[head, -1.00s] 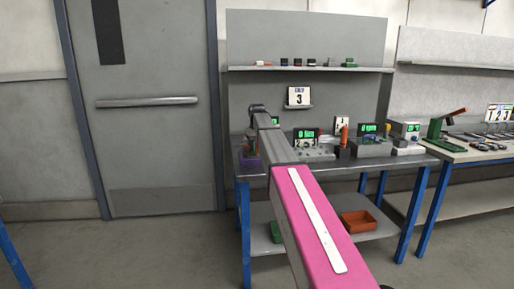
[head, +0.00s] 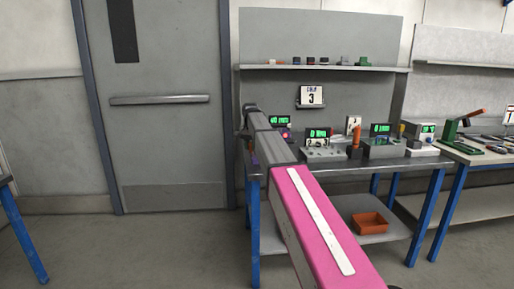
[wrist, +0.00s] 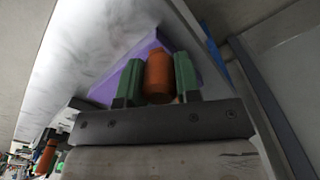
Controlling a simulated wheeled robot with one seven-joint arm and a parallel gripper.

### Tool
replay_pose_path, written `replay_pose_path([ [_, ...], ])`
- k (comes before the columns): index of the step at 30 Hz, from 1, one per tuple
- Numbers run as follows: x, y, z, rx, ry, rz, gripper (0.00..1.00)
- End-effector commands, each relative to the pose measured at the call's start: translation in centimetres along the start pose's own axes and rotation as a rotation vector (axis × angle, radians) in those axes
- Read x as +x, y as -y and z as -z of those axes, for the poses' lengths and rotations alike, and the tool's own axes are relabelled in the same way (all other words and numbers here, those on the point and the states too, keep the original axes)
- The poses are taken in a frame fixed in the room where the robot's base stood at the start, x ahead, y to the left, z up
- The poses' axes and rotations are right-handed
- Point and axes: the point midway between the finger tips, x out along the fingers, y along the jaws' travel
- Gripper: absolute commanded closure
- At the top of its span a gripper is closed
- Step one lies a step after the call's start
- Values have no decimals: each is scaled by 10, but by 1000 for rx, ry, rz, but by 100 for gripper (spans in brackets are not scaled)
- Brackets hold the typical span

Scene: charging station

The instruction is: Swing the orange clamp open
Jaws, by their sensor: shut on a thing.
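In the wrist view my gripper (wrist: 158,84) has its two green-padded fingers closed on both sides of an upright, rounded orange clamp handle (wrist: 158,70). A purple part (wrist: 112,85) lies behind and beside the fingers. The rest of the clamp is hidden by the fingers and the gripper body. In the head view my pink and grey arm reaches to the left end of the workbench (head: 385,164). The fingers and the held handle cannot be made out there.
An upright orange handle (head: 357,137) stands among boxes with green displays on the bench. A green tool with an orange lever (head: 468,118) is on the right-hand bench. An orange bin (head: 368,223) sits on the lower shelf. Open floor lies before the door (head: 165,100).

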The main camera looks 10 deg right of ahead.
Motion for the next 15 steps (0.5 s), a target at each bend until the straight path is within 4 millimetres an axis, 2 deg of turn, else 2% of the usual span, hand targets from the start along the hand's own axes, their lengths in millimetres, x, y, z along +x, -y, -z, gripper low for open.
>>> replay_pose_path([
  [6, -1, 18, -2, 138, 0, 0, 100],
  [15, -1, 29, -2, 240, -1, 1, 100],
])
